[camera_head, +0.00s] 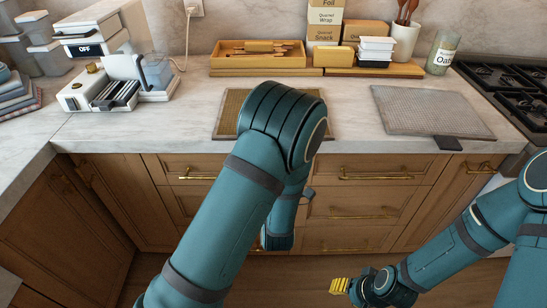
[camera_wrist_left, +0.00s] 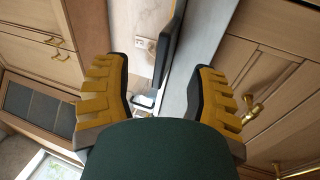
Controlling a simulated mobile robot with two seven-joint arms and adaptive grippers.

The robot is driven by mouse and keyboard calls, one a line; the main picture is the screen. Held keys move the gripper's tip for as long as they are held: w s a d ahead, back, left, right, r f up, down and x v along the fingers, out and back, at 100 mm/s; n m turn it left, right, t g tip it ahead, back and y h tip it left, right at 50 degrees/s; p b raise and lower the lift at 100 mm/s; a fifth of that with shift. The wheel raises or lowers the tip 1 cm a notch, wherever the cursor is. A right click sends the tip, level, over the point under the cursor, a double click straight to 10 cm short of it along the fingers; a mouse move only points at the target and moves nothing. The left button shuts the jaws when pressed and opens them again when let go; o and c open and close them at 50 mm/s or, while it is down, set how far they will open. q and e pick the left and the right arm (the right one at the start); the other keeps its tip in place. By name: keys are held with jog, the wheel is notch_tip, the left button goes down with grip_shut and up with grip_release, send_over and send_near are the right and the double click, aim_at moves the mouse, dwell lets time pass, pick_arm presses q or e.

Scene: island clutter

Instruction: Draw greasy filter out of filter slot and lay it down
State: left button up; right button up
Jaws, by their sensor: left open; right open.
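No part is clearly recognisable as the greasy filter in its slot. A brown mesh panel (camera_head: 229,112) lies on the counter in the head view, partly hidden by my left arm. A grey mesh panel (camera_head: 430,108) with a dark tab lies flat further right. A white unit (camera_head: 75,97) with dark slots stands at the left, by an OFF sign (camera_head: 90,50). My left gripper is hidden in the head view; in the left wrist view it (camera_wrist_left: 162,98) is open and empty, with cabinet fronts around it. My right gripper (camera_head: 340,286) is low in front of the drawers, apart from the panels.
A wooden tray (camera_head: 228,61), boxes (camera_head: 325,30), a utensil crock (camera_head: 404,42) and an oats jar (camera_head: 442,53) line the back. A gas hob (camera_head: 505,82) is at the right. Brass drawer handles (camera_head: 375,174) stick out in front. Bare counter (camera_head: 345,125) lies between the two panels.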

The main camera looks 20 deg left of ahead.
pick_arm(q)
jog(key=shift+s+d, duration=0.25)
jog(key=shift+s, duration=0.45)
jog(key=shift+s+d, duration=0.2)
jog(key=shift+s, duration=0.55)
jog(key=shift+s+d, duration=0.25)
jog(key=shift+s, duration=0.45)
notch_tip(320, 180, down, 15)
jog(key=s+a+m+g+h, duration=0.1)
jog(key=s+m+g+h, duration=0.1)
jog(key=m+g+h, duration=0.4)
jog(key=s+d+f+m+g+h, duration=0.2)
jog(key=s+f+m+g, duration=0.1)
jog(key=s+m+g, duration=0.3)
jog(key=s+d+f+m+g+h, duration=0.2)
jog(key=s+d+f+m+g, duration=0.1)
jog(key=s+m+g, duration=0.3)
jog(key=shift+s+f+m+h, duration=0.4)
jog(key=shift+s+f+m, duration=0.45)
jog(key=shift+m, duration=0.25)
